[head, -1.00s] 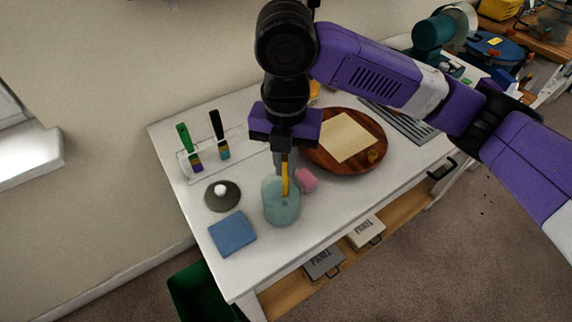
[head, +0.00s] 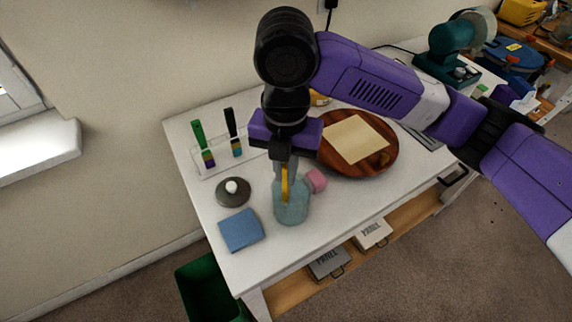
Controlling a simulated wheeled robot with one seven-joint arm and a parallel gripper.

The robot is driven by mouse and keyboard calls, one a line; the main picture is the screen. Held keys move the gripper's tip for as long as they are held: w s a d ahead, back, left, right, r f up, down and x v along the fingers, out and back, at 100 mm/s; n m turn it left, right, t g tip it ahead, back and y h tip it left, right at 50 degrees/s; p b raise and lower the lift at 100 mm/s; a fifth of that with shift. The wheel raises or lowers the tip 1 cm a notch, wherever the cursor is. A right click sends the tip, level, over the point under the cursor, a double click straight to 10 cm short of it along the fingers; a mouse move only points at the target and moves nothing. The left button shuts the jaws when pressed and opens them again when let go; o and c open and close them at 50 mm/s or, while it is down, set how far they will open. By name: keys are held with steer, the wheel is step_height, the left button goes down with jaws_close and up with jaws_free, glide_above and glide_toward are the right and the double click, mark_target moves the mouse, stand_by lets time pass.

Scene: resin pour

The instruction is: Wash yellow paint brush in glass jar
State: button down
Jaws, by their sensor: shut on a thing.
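The glass jar (head: 292,206) stands on the white table, pale teal and see-through. My gripper (head: 284,166) is right above it, pointing down, shut on the yellow paint brush (head: 285,186). The brush hangs upright, and its lower part reaches into the jar's mouth. The brush's bristle end is hard to make out through the jar. The jar's round lid (head: 233,191), grey with a white knob, lies on the table to the left of the jar.
A clear rack (head: 219,165) with a green brush (head: 202,140) and a black brush (head: 233,130) stands back left. A blue cloth (head: 240,230) lies front left. A pink block (head: 316,180) sits close to the jar's right. A round wooden board (head: 384,165) with a paper sheet lies to the right.

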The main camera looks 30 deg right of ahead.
steer(key=shift+w, duration=0.1)
steer(key=shift+p, duration=0.55)
step_height(320, 180, up, 8)
steer(key=d+p, duration=0.1)
steer(key=p, duration=0.6)
steer(key=shift+r, duration=0.25)
stand_by(3.5)
steer(key=shift+d, duration=0.1)
stand_by(0.6)
